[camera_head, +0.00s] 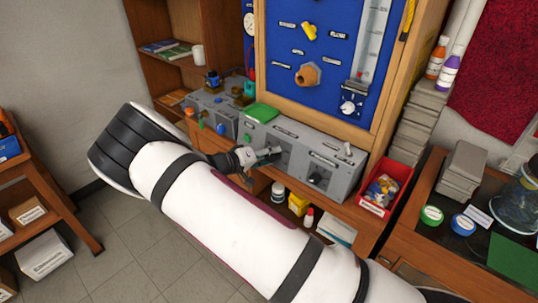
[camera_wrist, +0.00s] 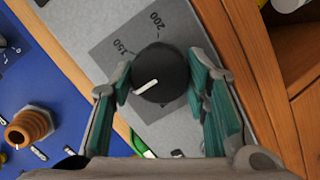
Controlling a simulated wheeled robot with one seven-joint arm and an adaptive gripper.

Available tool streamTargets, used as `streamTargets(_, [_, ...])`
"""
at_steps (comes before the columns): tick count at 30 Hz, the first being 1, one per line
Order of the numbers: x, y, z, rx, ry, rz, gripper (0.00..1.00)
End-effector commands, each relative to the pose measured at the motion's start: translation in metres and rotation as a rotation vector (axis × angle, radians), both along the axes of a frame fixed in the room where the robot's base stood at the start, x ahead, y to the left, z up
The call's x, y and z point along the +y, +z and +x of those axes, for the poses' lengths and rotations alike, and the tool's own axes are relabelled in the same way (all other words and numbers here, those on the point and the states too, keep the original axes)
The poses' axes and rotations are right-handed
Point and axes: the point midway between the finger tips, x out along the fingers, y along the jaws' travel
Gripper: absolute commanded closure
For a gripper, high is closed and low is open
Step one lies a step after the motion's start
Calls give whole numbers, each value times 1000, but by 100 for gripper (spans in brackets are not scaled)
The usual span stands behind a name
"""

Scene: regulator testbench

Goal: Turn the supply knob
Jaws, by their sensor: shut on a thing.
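A round black knob (camera_wrist: 162,68) with a white pointer line sits on a grey dial plate (camera_wrist: 118,42) in the wrist view. The marks "150" and "200" show on the plate beyond the knob, and the pointer slants to the lower left. My gripper (camera_wrist: 160,80) has one teal-padded finger on each side of the knob and is shut on it. In the head view my gripper (camera_head: 266,155) is at the left part of the front of the grey console (camera_head: 344,184), and it hides the held knob there. The knob's name label cannot be read.
A second black knob (camera_head: 318,175) is on the console to the right of my gripper. A blue board (camera_head: 300,62) with valves stands behind. A red bin (camera_head: 371,207) is at the console's right end, and a green item (camera_head: 261,112) lies on top.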

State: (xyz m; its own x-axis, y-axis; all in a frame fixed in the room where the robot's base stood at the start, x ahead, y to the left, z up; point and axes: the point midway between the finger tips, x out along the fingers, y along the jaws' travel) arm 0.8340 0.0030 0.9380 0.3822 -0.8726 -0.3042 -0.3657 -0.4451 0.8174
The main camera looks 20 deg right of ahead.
Motion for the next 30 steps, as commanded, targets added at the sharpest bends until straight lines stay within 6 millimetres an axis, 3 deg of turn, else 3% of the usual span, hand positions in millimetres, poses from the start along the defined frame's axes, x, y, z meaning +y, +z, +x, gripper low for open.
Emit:
streamTargets(12, [1, -1, 0, -5, 0, 5, 86])
streamTargets(13, [1, -1, 0, -5, 0, 5, 53])
streamTargets(15, [1, -1, 0, -5, 0, 5, 38])
streamTargets(25, [1, 0, 0, -5, -1, 4, 38])
streamTargets(30, [15, 4, -6, -4, 2, 5, 38])
